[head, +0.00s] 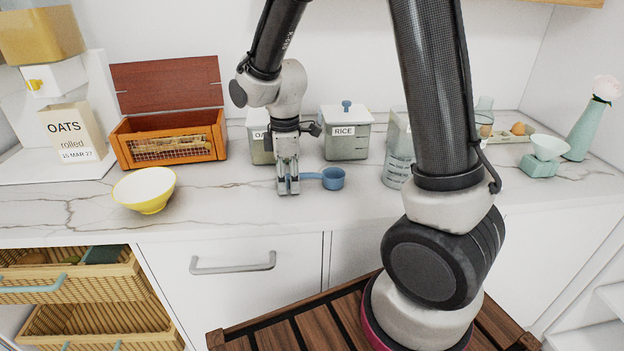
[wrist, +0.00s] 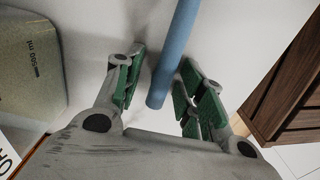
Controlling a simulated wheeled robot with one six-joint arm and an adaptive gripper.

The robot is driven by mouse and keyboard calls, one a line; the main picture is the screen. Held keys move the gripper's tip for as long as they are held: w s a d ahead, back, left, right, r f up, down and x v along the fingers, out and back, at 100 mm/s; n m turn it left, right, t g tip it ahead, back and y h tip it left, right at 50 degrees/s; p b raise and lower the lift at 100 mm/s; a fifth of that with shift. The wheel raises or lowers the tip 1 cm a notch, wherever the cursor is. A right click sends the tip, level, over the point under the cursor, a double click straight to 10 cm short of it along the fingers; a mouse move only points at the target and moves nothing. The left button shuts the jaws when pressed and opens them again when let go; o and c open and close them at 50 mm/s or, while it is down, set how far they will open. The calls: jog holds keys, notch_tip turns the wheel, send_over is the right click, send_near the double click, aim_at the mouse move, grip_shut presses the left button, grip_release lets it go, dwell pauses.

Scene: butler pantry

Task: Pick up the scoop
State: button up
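The blue scoop (head: 334,179) lies on the marble counter, its round cup to the right of my gripper (head: 288,187) and its handle running left to the fingers. In the wrist view, the scoop's blue handle (wrist: 175,50) passes between the green-padded fingers of my gripper (wrist: 163,68). The fingers are open, with a visible gap on the left side of the handle; the right pads are closer to it. My gripper points down, with its fingertips low near the counter. The wrist view does not show the scoop's cup.
A lidded RICE container (head: 346,145) and another container (head: 261,150) stand behind my gripper. An open wooden box (head: 120,148) and a yellow-white bowl (head: 145,190) are to the left. A measuring jug (head: 397,168) stands right of the scoop. The front counter strip is clear.

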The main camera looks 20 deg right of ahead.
grip_shut()
